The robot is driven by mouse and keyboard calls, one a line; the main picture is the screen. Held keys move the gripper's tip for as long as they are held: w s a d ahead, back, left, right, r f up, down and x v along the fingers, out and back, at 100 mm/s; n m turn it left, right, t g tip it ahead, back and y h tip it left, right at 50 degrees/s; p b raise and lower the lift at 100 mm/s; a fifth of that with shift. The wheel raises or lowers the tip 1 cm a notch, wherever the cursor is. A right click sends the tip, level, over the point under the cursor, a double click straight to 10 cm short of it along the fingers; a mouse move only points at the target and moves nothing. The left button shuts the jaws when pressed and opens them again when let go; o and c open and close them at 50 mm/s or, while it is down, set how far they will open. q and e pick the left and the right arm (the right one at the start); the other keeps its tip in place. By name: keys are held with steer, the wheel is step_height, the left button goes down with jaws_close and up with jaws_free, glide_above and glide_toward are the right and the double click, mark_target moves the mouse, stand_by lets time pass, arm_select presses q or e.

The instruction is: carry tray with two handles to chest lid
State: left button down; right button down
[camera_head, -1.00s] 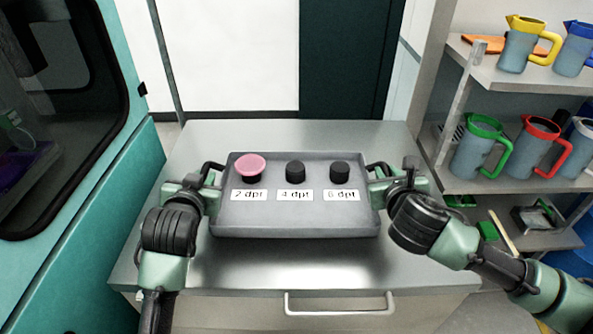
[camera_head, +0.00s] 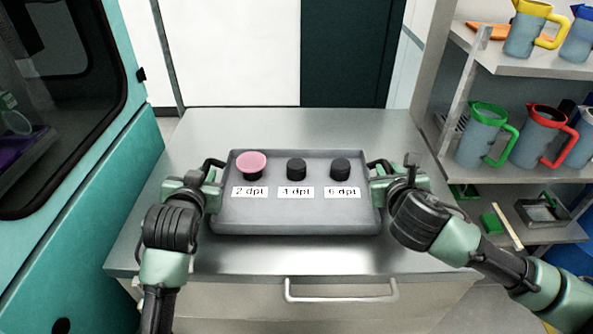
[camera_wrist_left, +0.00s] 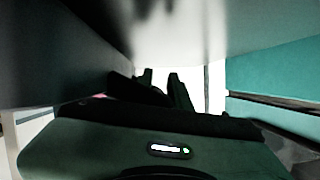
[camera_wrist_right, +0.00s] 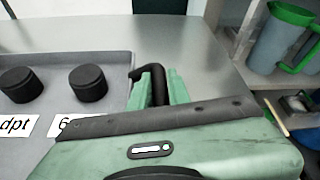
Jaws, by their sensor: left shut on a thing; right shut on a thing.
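A grey tray (camera_head: 297,217) with a black handle at each end is over the metal chest lid (camera_head: 260,258). I cannot tell whether it touches the lid. My left gripper (camera_head: 208,182) is shut on the left handle. My right gripper (camera_head: 378,180) is shut on the right handle, which also shows in the right wrist view (camera_wrist_right: 157,80). The left wrist view is dark and hides most of the grip.
A teal cabinet (camera_head: 130,180) with a dark window stands close on the left. A shelf unit (camera_head: 528,70) with coloured-lid jugs stands on the right. The chest has a front handle (camera_head: 340,297). Bare lid surrounds the tray.

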arm_select(q)
steer(key=shift+f+b, duration=0.55)
steer(key=shift+f, duration=0.15)
arm_select(e)
steer(key=shift+f, duration=0.7)
arm_select(q)
steer(key=c, duration=1.3)
jaws_free()
steer(key=shift+r, duration=0.1)
arm_select(e)
steer(key=c, duration=1.3)
jaws_free()
steer(key=shift+r, duration=0.15)
arm_select(q)
steer(key=shift+s, duration=0.15)
steer(key=v, duration=1.1)
steer(key=shift+s+r, duration=0.15)
steer(key=shift+s, duration=0.15)
arm_select(e)
steer(key=shift+s, duration=0.15)
steer(key=v, duration=1.2)
